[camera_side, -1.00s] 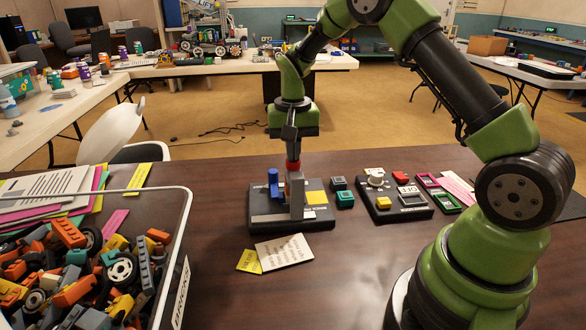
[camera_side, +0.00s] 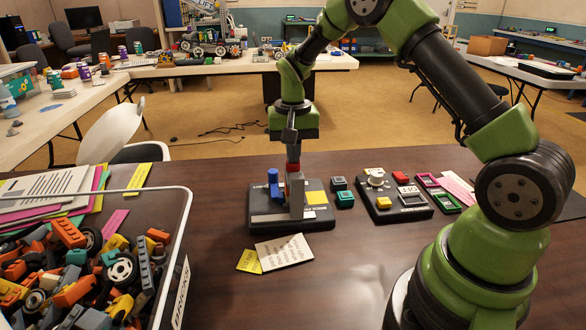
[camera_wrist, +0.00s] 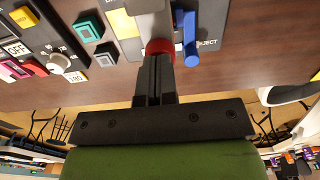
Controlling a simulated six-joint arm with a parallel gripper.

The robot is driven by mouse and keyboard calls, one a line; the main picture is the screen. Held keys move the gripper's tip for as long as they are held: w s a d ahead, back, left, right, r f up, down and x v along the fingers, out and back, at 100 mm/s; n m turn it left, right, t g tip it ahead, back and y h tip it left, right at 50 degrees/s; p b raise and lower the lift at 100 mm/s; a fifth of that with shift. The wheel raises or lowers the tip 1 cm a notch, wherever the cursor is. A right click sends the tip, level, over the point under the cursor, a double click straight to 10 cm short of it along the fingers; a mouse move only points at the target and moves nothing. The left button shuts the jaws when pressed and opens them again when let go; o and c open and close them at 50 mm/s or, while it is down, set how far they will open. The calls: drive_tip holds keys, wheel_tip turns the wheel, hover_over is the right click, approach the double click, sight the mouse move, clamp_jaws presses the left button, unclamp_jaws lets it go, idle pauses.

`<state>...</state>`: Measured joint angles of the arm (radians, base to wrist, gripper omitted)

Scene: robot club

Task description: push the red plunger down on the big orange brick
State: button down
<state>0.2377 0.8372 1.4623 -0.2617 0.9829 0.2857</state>
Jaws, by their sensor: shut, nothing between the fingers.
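The press (camera_side: 262,218) stands on the dark table, with a grey column (camera_side: 297,200) at its front and a blue handle (camera_side: 273,176) at its left. The red plunger (camera_side: 293,168) shows at the top of the column. My gripper (camera_side: 292,160) is shut and empty, pointing down, with its tips at the plunger's top and seemingly touching it. In the wrist view the shut fingers (camera_wrist: 156,60) end at the red plunger (camera_wrist: 159,46). I cannot make out a big orange brick under the plunger; the column hides that spot.
A clear bin (camera_side: 180,250) of mixed bricks stands at the front left. A control box (camera_side: 405,211) with buttons and a knob sits right of the press, with small teal (camera_side: 345,199) and grey blocks between. A paper card (camera_side: 284,251) lies in front.

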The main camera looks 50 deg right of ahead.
idle(0.6)
drive_tip(key=shift+r, duration=3.45)
drive_tip(key=shift+r, duration=0.1)
drive_tip(key=s+a+r+n+t, duration=0.2)
drive_tip(key=s+a+r+t, duration=0.2)
drive_tip(key=s+a+r, duration=0.45)
drive_tip(key=s+a+r+n+t+y, duration=0.1)
drive_tip(key=s, duration=0.5)
drive_tip(key=s+a+r+n+t+y, duration=0.1)
drive_tip(key=s+a+r+n+t, duration=0.1)
drive_tip(key=s, duration=0.5)
drive_tip(key=shift+s+r, duration=0.15)
drive_tip(key=shift+s, duration=0.15)
